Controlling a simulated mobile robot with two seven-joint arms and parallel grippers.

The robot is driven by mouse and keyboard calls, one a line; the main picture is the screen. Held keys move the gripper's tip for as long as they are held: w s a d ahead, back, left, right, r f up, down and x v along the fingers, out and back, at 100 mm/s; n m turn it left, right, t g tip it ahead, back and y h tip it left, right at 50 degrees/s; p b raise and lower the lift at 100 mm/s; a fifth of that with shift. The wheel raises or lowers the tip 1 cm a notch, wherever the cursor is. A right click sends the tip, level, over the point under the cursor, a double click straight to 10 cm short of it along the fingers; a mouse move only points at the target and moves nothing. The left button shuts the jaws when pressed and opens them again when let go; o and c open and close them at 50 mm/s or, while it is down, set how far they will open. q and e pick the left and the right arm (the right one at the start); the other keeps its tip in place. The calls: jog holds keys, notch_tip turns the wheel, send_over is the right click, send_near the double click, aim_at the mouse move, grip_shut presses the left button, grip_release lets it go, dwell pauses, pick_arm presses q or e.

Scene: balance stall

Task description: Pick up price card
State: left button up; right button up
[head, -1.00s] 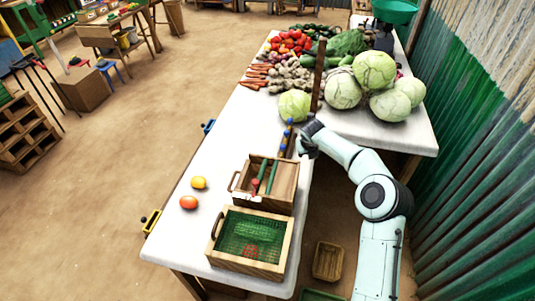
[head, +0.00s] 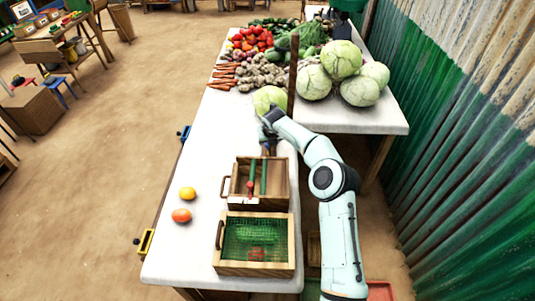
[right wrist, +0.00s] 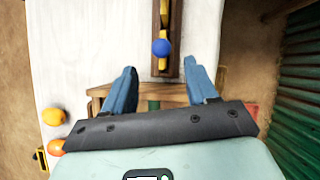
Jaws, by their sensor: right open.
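A small white card (head: 243,201), which looks like the price card, is at the front edge of the wooden box with green and red handles (head: 274,188) in the head view. I cannot read it or tell how it is fixed. My right gripper (head: 264,136) is over the table behind that box, beside the green cabbage. In the right wrist view its fingers (right wrist: 161,78) are apart with nothing gripped. A dark wooden rail with a blue bead (right wrist: 161,47) and yellow parts lies ahead between them. My left gripper is not in view.
A wooden box with green mesh (head: 254,238) stands at the table's near end. A yellow fruit (head: 187,193) and an orange one (head: 181,215) lie left of the boxes. Cabbages (head: 342,58) and an upright wooden post (head: 292,75) are behind. The white tabletop (head: 205,150) is clear left of my gripper.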

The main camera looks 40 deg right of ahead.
aim_at(268, 153)
jog(key=x, duration=0.2)
jog(key=shift+w+f, duration=0.25)
jog(key=shift+w, duration=0.1)
jog(key=p+x, duration=0.1)
jog(key=x, duration=0.1)
jog(key=p+x, duration=0.1)
jog(key=x, duration=0.1)
jog(key=shift+w+d+f, duration=0.15)
jog(key=shift+w+d, duration=0.15)
jog(key=shift+w+f, duration=0.1)
jog(key=shift+f, duration=0.15)
jog(key=shift+s+d, duration=0.1)
jog(key=shift+s, duration=0.15)
jog(key=c, duration=0.8)
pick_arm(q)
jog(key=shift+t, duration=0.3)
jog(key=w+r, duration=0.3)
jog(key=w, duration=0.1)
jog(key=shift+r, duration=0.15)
pick_arm(e)
grip_shut()
